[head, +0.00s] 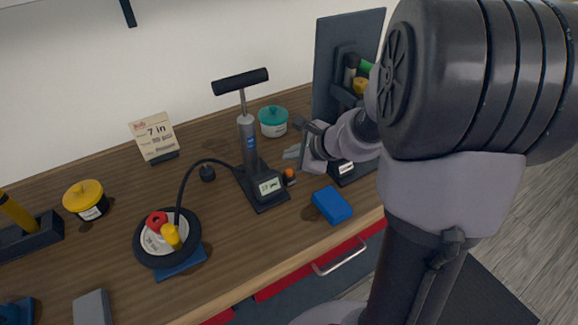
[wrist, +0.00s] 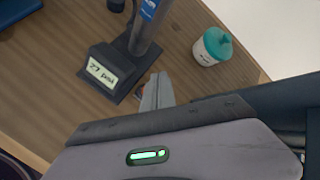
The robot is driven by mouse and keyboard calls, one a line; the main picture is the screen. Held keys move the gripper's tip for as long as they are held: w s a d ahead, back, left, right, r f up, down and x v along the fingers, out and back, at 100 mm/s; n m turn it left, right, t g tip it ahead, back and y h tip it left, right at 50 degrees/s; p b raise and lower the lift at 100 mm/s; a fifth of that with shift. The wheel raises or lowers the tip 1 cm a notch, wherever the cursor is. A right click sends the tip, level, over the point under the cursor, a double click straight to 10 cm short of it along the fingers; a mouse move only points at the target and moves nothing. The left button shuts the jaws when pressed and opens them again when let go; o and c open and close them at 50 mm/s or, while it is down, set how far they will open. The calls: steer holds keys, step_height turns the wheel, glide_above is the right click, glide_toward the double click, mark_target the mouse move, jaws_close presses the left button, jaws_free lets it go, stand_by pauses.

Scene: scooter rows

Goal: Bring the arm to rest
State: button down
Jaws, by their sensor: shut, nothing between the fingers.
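My gripper (head: 291,153) is in the head view, above the back right part of the workbench. Its fingers point left, toward the upright floor pump (head: 247,140). In the wrist view my gripper (wrist: 157,88) shows its fingers together, with nothing between them. The pump's base, with a lit display (wrist: 102,72) that seems to read 27 psi, lies left of the fingers. My arm comes in from the right and hides part of the bench's right end.
A teal-lidded jar (head: 273,121) stands behind the pump. A blue block (head: 332,205) lies near the front edge. A wheel (head: 150,254) on a blue stand is at the left, with the pump hose reaching it. A dark upright panel (head: 335,60) stands at the back right.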

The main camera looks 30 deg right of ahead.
step_height(320, 180, up, 3)
steer(key=shift+f+p, duration=0.2)
steer(key=shift+p, duration=0.6)
steer(key=shift+f, duration=0.1)
steer(key=s+a+r+n+g+y, duration=0.1)
steer(key=s+a+r+n, duration=0.35)
steer(key=a, duration=0.25)
steer(key=s+a+r+n+g+y, duration=0.1)
steer(key=s+a+r+n, duration=0.3)
steer(key=a, duration=0.4)
steer(key=s+a+r+n+g+h, duration=0.1)
steer(key=s+a+n+h, duration=0.1)
steer(key=s+n, duration=0.9)
steer(key=s+a, duration=0.1)
steer(key=s, duration=0.1)
steer(key=shift+s, duration=0.4)
steer(key=shift+a+r, duration=0.1)
